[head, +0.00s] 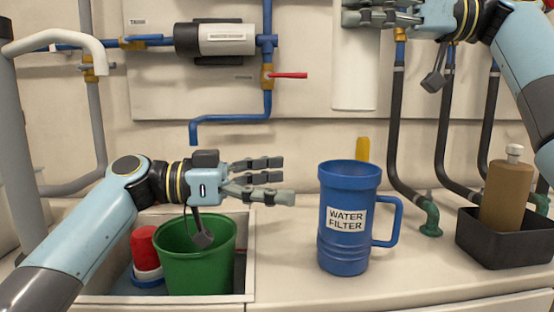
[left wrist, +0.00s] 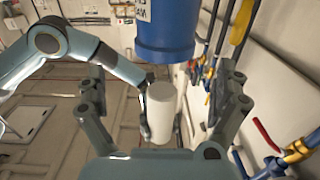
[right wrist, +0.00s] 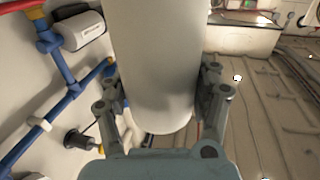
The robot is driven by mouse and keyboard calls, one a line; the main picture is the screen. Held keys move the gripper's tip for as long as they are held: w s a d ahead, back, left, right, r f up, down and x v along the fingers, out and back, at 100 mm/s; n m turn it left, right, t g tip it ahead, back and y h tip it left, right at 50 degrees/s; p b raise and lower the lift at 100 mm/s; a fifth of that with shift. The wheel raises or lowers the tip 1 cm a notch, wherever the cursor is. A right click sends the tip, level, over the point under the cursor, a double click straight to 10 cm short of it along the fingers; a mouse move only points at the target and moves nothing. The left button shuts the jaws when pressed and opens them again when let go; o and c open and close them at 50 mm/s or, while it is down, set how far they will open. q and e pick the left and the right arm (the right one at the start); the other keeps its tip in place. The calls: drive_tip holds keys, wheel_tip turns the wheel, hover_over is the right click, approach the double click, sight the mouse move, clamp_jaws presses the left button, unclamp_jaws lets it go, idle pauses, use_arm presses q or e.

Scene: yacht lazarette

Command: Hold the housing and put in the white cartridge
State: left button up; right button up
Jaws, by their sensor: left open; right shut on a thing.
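The blue housing (head: 348,240), a mug-like cup labelled WATER FILTER with a handle on its right, stands upright on the counter. It shows at the top of the left wrist view (left wrist: 165,28). My left gripper (head: 283,180) is open and empty to the left of the housing, apart from it, its fingers pointing at it. The white cartridge (head: 354,75) hangs upright above the housing, clear of it. My right gripper (head: 362,14) is shut on its upper part. The cartridge fills the middle of the right wrist view (right wrist: 155,70) between the fingers. The housing's inside is hidden.
A green bucket (head: 195,258) and a red-topped item (head: 145,248) sit in the sink at left. A black tray (head: 510,245) with a brown bottle (head: 506,195) is at right. Behind the housing are a yellow item (head: 362,149) and dark hoses (head: 396,130). The counter before the housing is free.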

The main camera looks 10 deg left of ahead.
sight(352, 174)
use_arm(q)
drive_tip(key=w+x, duration=0.1)
drive_tip(key=x, duration=1.1)
drive_tip(key=shift+r, duration=0.35)
drive_tip(key=shift+a, duration=0.1)
drive_tip(key=c, duration=1.2)
